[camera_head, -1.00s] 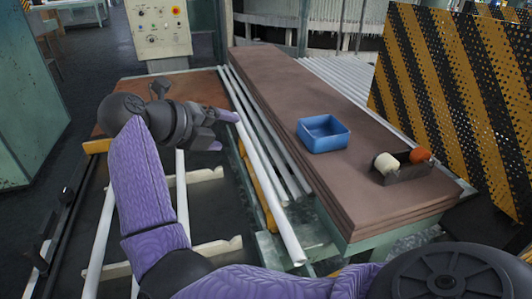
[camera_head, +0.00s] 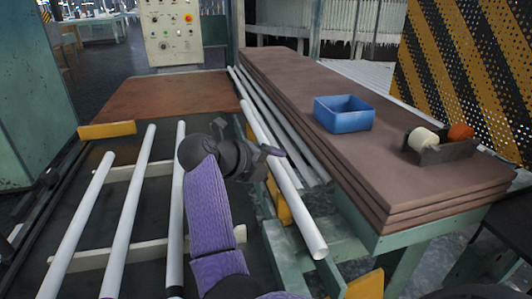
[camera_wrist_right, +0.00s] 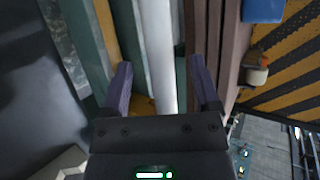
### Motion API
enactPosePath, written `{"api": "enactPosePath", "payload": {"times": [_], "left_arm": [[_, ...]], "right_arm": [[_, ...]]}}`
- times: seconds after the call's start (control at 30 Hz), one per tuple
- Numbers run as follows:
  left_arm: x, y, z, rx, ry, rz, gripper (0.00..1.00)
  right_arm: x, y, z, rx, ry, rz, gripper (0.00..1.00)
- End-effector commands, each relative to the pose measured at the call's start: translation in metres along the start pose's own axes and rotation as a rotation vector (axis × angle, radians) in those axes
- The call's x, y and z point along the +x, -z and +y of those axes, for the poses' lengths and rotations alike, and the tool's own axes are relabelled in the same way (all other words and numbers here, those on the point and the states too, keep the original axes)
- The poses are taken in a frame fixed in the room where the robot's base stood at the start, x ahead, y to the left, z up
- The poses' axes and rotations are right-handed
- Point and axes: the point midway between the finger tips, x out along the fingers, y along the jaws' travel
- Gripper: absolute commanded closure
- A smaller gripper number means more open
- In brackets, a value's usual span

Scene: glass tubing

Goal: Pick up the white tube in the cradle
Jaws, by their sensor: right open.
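The white tube (camera_head: 297,208) lies lengthwise in a cradle with yellow supports (camera_head: 283,205), beside the brown stacked boards. My right gripper (camera_head: 272,163) is at the tube's upper half in the head view, and its hand hides part of the tube's left edge. In the right wrist view, my right gripper (camera_wrist_right: 162,82) is open and the white tube (camera_wrist_right: 158,45) runs between the lines of its two fingers. Whether the fingertips reach down beside the tube, I cannot tell. My left gripper is not in view.
Several other white tubes (camera_head: 131,205) lie on a rack at left. A blue bin (camera_head: 343,121) and a holder with white and orange rolls (camera_head: 440,152) sit on the brown boards (camera_head: 290,85). A striped barrier (camera_head: 470,75) stands at right.

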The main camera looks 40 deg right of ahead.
Motion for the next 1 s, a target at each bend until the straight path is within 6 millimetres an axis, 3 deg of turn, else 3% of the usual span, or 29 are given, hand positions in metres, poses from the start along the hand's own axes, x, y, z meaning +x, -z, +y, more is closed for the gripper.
{"api": "enactPosePath", "payload": {"times": [0.27, 0.63, 1.0], "left_arm": [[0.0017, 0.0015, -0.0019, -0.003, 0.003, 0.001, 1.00], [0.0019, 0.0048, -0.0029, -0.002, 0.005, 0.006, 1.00], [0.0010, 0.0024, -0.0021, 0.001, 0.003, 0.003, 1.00]], "right_arm": [[0.0078, -0.0003, -0.0003, -0.001, -0.001, -0.001, 0.21], [0.0074, -0.0003, -0.0001, -0.001, -0.001, -0.001, 1.00], [0.0064, -0.0007, -0.0014, -0.001, -0.002, -0.001, 1.00]]}}
